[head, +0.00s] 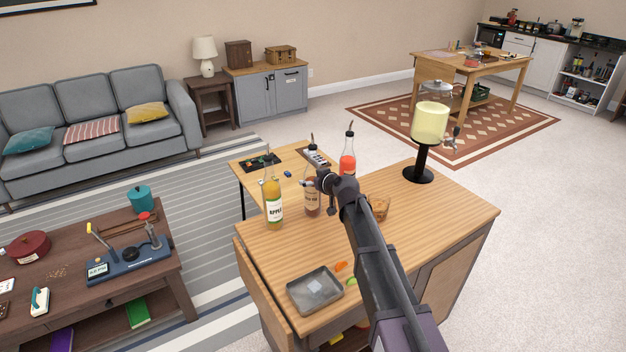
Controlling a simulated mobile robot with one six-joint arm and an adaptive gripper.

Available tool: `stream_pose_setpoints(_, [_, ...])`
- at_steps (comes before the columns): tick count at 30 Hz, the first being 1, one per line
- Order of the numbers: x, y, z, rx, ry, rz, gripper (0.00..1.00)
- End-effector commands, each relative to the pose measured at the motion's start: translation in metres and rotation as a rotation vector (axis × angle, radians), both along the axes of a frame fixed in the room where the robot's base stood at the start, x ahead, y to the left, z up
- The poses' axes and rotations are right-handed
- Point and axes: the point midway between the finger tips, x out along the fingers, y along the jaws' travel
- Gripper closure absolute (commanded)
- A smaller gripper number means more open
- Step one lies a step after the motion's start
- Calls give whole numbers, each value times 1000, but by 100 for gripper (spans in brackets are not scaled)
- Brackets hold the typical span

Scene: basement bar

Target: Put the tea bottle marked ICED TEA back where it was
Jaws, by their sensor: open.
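On the wooden cabinet (440,205) stand three bottles. The middle one (312,203) is brownish with a pale label that I cannot read fully, so I cannot tell if it says ICED TEA. Left of it is a yellow bottle (272,205) whose label seems to read APPLE. Behind to the right is a red-orange bottle (347,160). All look upright. My gripper (316,160) is open, at the neck and top of the middle bottle in the picture. It hides part of that bottle. I cannot tell whether they touch.
A grey metal tray (314,312) lies at the cabinet's front, beside orange and green pieces. An amber glass (379,207) is close to my arm. The cabinet's right side top is bare. A smaller table (250,178) adjoins behind.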

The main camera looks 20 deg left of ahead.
Motion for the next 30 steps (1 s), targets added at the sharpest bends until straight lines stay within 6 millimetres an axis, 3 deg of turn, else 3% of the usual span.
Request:
stream_pose_setpoints(8, [-15,-17,12,0,1,-1,0])
stream_pose_setpoints(21, [-55,-69,39,0,0,-1,0])
stream_pose_setpoints(30, [-68,-86,47,0,0,-1,0])
